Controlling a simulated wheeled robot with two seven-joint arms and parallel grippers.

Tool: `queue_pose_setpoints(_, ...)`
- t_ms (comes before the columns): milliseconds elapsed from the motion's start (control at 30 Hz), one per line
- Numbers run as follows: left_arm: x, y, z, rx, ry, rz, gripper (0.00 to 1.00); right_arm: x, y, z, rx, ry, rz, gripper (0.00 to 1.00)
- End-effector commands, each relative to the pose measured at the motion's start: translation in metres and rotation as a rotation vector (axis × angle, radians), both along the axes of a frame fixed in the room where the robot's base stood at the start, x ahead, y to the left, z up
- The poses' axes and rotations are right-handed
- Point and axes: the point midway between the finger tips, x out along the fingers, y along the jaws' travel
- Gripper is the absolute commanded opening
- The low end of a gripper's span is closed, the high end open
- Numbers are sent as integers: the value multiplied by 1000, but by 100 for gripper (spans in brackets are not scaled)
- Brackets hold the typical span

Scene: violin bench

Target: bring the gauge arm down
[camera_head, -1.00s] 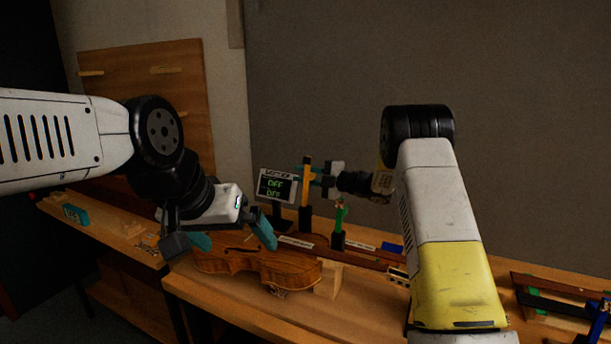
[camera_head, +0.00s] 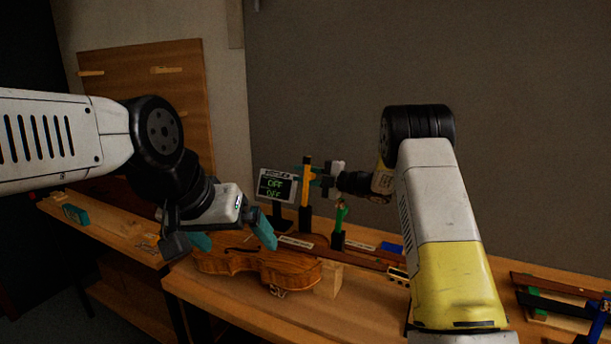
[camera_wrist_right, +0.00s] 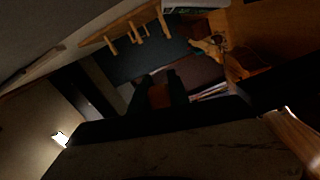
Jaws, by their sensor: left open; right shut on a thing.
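The violin body (camera_head: 262,266) lies on the bench below my left gripper (camera_head: 232,240), which is open with its teal fingers spread above the violin's left end. An upright yellow-orange bar (camera_head: 306,186) with a dark foot stands behind the violin; it looks like the gauge arm, though I cannot be sure. My right gripper (camera_head: 315,176) is shut on this bar, reaching it from the right near its upper part. In the right wrist view an orange piece (camera_wrist_right: 159,96) sits between the dark fingers. The bar's contact points are too small to make out.
A small display (camera_head: 277,186) with green text stands left of the bar. A wooden block (camera_head: 328,282) touches or nearly touches the violin's right end. Dark strips (camera_head: 560,305) lie at the bench's right.

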Motion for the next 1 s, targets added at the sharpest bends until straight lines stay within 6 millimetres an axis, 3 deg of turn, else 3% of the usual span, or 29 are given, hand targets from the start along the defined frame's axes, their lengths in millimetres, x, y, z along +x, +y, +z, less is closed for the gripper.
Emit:
queue_pose_setpoints(433,0,0,0,0,0,0,100,-5,1,4,-27,-68,-1,0)
queue_pose_setpoints(1000,0,0,0,0,0,0,100,-37,14,14,-180,-434,-1,0)
